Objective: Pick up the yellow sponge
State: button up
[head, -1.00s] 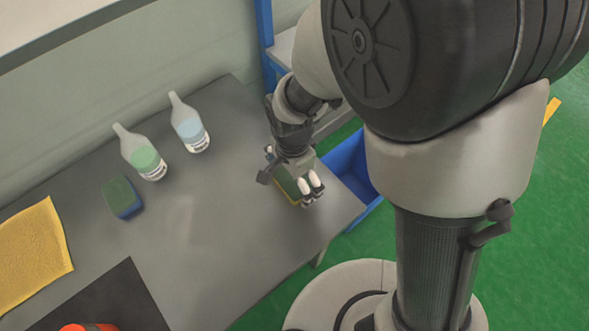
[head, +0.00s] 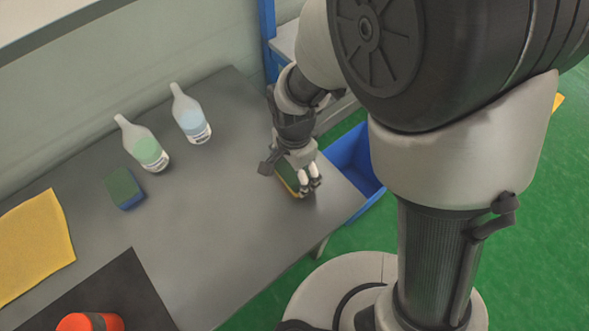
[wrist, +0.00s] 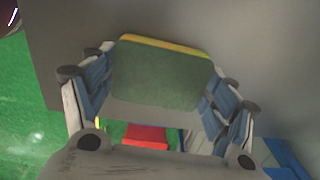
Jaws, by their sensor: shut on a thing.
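The yellow sponge (head: 286,178) has a dark green scouring top and a yellow edge. It is at the right end of the grey table, partly hidden under my gripper (head: 308,185) in the head view. In the wrist view the sponge (wrist: 160,72) shows its green face, with a yellow strip along the far edge. My gripper is shut on it, with fingers on its left and right sides. I cannot tell whether the sponge touches the table or is slightly above it.
A green-topped blue sponge (head: 124,188), a green-labelled bottle (head: 142,145) and a blue-labelled bottle (head: 190,116) stand left on the table (head: 215,220). A yellow cloth (head: 35,245) and an orange object (head: 88,322) are farther left. A blue bin (head: 362,165) is beyond the right edge.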

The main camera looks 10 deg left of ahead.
notch_tip(320, 180, up, 20)
jog(key=p, duration=0.6)
jog(key=shift+o, duration=0.4)
jog(key=shift+f, duration=0.1)
